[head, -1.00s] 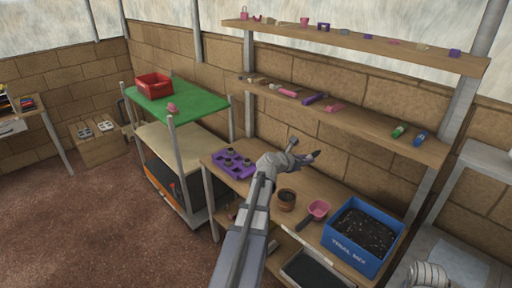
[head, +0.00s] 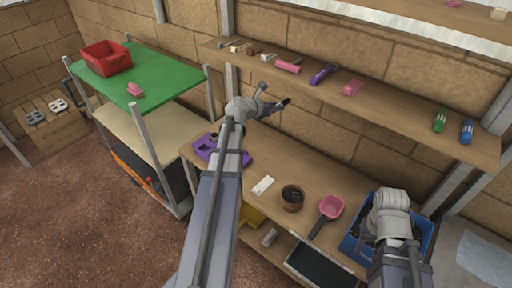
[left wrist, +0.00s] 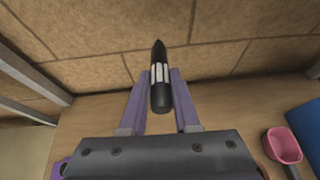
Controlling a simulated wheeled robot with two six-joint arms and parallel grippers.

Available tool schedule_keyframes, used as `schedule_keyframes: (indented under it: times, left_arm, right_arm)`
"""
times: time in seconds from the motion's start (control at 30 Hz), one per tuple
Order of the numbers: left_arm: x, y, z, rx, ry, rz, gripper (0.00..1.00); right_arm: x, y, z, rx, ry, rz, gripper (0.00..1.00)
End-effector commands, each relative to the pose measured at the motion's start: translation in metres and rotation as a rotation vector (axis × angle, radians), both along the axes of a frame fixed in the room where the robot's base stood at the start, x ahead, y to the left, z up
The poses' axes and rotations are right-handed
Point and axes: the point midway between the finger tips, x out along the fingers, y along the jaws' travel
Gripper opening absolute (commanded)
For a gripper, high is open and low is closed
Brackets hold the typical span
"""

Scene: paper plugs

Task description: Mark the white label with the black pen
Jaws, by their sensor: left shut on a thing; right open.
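My left gripper (head: 276,107) is raised above the back of the workbench, near the wall. It is shut on the black pen (left wrist: 161,78), which has a pale striped band and stands up between the purple fingers in the left wrist view. The pen's dark tip (head: 286,102) also shows in the head view. The white label (head: 263,185) lies flat on the workbench, left of the plant pot and well below the pen. My right gripper (head: 386,225) is open at the right, over the blue bin; its fingers are mostly hidden.
A brown pot (head: 292,198) and a pink scoop (head: 331,208) stand right of the label. The blue bin (head: 427,238) is at the right end. A purple tray (head: 204,150) is partly behind my left arm. A shelf (head: 400,108) with small objects runs above the bench.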

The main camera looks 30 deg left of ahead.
Motion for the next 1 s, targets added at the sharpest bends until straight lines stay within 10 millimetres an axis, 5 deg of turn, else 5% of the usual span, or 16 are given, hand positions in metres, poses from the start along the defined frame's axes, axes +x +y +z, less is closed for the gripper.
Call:
schedule_keyframes:
  times: [0.17, 0.3, 0.53, 1.0]
  left_arm:
    - [-0.029, -0.024, -0.046, 0.005, 0.28, -0.16, 0.0]
    - [-0.072, -0.034, -0.082, 0.041, 0.563, -0.259, 0.0]
    - [-0.137, -0.032, -0.105, 0.089, 0.872, -0.303, 0.0]
    - [-0.151, -0.029, -0.118, 0.098, 0.932, -0.304, 0.0]
  right_arm:
    - [0.0, 0.0, 0.004, 0.0, 0.0, 0.0, 0.5]
    - [0.0, 0.0, 0.007, 0.0, 0.0, 0.0, 0.5]
    - [0.0, 0.0, 0.009, 0.0, 0.0, 0.0, 0.5]
    - [0.0, 0.0, -0.001, 0.0, 0.0, 0.0, 0.5]
